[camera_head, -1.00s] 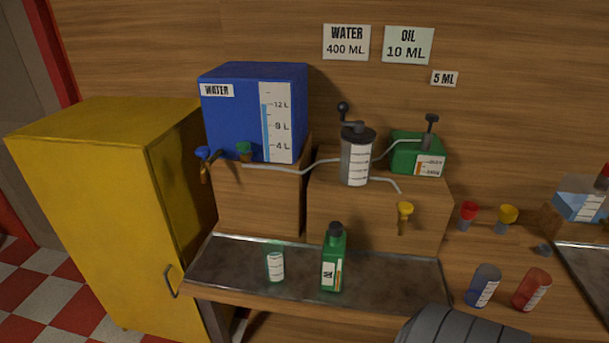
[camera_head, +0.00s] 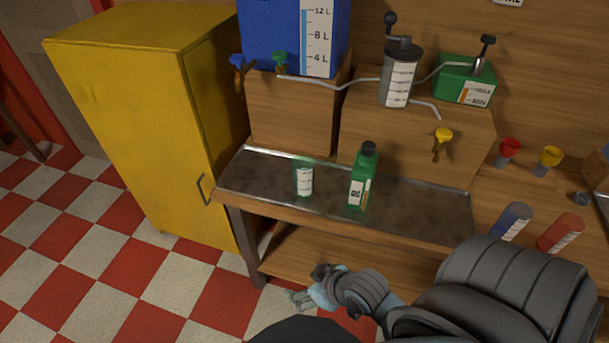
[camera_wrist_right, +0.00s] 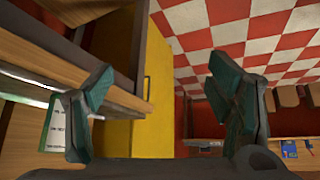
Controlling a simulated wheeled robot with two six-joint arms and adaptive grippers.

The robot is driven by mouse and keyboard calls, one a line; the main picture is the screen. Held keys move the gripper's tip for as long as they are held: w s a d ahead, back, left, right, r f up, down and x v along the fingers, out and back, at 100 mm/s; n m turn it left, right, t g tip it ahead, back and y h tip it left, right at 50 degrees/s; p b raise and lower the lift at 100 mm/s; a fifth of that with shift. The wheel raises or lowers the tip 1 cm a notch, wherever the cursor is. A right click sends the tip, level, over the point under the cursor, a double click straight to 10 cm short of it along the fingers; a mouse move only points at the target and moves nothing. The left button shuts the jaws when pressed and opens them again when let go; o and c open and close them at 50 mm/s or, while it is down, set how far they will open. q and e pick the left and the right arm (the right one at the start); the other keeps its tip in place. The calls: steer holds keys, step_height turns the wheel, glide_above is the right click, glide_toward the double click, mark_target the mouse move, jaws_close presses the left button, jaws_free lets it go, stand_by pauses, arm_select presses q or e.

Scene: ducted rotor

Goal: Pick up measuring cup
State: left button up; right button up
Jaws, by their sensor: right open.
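The measuring cup (camera_head: 304,180), small and clear green with a white marked label, stands upright on the dark metal tray (camera_head: 243,176), near its left part. My right gripper (camera_head: 311,286) is in front of and below the tray's front edge, apart from the cup. In the right wrist view its two fingers (camera_wrist_right: 160,85) are spread with nothing between them. A white and green marked thing (camera_wrist_right: 52,128) shows partly behind the left finger there; I cannot tell whether it is the cup or the bottle. My left gripper is not in view.
A green bottle (camera_head: 363,178) stands right of the cup on the tray. Wooden blocks behind carry a blue water tank (camera_head: 270,35), a grey grinder-like vessel (camera_head: 400,78) and a green oil can (camera_head: 466,82). A yellow cabinet (camera_head: 150,110) stands left. Blue and red cylinders lie at right.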

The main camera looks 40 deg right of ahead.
steer(key=w+d+r+t, duration=0.1)
steer(key=w+d+t, duration=0.2)
steer(key=w+t, duration=0.35)
steer(key=m+t+h, duration=0.4)
glide_toward(304, 165)
steer(key=w+b, duration=0.2)
steer(key=w, duration=0.1)
steer(key=w+d+f+b, duration=0.1)
steer(key=w+b, duration=0.1)
steer(key=w, duration=0.2)
steer(key=w+d+b, duration=0.1)
steer(key=w+b, duration=0.1)
steer(key=w, duration=0.2)
steer(key=shift+d+f, duration=0.15)
steer(key=shift+f, duration=0.25)
steer(key=shift+w+r, duration=0.1)
steer(key=shift+r, duration=0.1)
steer(key=c, duration=1.5)
